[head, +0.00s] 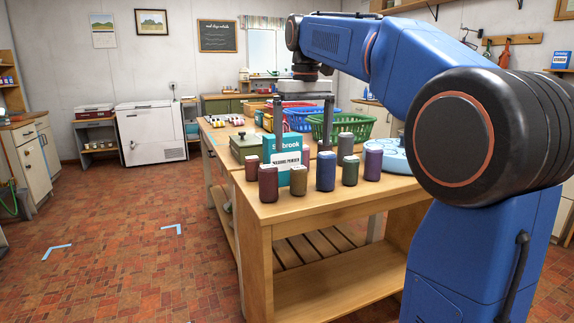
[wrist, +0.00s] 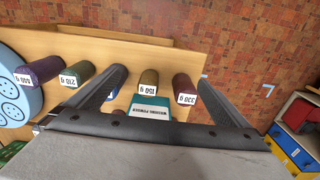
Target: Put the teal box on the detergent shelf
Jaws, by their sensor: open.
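The teal box (head: 283,160), labelled as washing powder, stands upright on the wooden bench, behind a row of canisters. In the wrist view the teal box (wrist: 149,113) lies between the two fingers, with part of it hidden behind the gripper's crossbar. My gripper (head: 303,143) is open with its fingers pointing down. The box hides the tip of the left finger in the head view. I cannot tell whether either finger touches the box. A wall shelf (head: 560,71) at the far right holds a blue and white box; no visible label names it as the detergent shelf.
Dark red (head: 268,184), olive (head: 299,180), blue (head: 326,171) and purple (head: 373,165) canisters stand close around the box, among several others. A green tin (head: 245,147) stands to its left. Green (head: 345,127) and blue baskets sit behind. The floor at left is open.

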